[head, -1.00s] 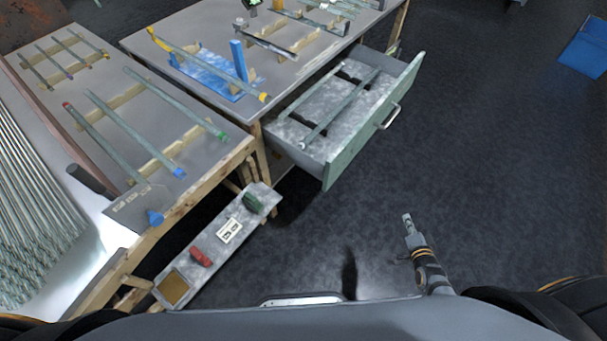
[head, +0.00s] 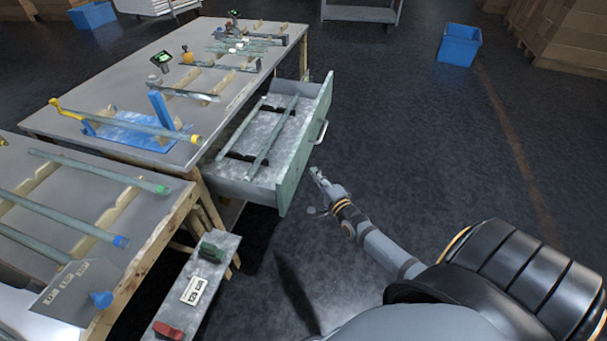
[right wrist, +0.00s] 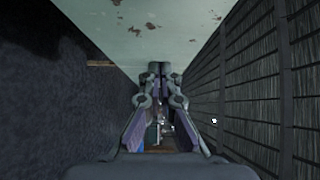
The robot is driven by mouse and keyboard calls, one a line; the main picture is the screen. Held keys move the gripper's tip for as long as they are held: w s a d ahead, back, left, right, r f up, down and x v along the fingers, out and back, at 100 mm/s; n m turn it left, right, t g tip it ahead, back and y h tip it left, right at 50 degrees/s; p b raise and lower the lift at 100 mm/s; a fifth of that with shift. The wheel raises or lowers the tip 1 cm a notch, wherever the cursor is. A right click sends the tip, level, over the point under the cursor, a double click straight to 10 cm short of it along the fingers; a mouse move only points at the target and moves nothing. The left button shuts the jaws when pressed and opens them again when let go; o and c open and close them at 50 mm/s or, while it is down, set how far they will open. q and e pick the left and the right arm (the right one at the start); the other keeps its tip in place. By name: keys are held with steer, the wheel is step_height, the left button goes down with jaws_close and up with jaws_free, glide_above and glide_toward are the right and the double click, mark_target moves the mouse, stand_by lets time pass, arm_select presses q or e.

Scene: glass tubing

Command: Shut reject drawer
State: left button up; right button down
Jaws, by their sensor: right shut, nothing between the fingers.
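The reject drawer (head: 294,158) stands pulled out from the right side of the workbench, with a green front and a pale handle (head: 319,133). Two glass tubes (head: 272,138) lie in it on dark supports. My right gripper (head: 316,172) is shut and empty, just off the near right side of the drawer front, below the handle in the picture. It looks apart from the drawer in the head view. In the right wrist view my shut fingers (right wrist: 159,70) show in the middle, with a pale, chipped surface above them. My left gripper is not in view.
The workbench (head: 110,60) carries a blue fixture (head: 165,112) with a yellow-ended tube. A narrow panel (head: 221,246) with green and red controls stands in front of the drawer. Floor to the right is open, with a blue bin (head: 459,45) farther back.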

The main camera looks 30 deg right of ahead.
steer(key=w+a, duration=0.2)
steer(key=w, duration=0.1)
steer(key=shift+a, duration=0.1)
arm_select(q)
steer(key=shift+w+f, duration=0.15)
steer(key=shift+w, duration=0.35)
arm_select(e)
steer(key=shift+w+a, duration=0.2)
steer(key=shift+w, duration=0.05)
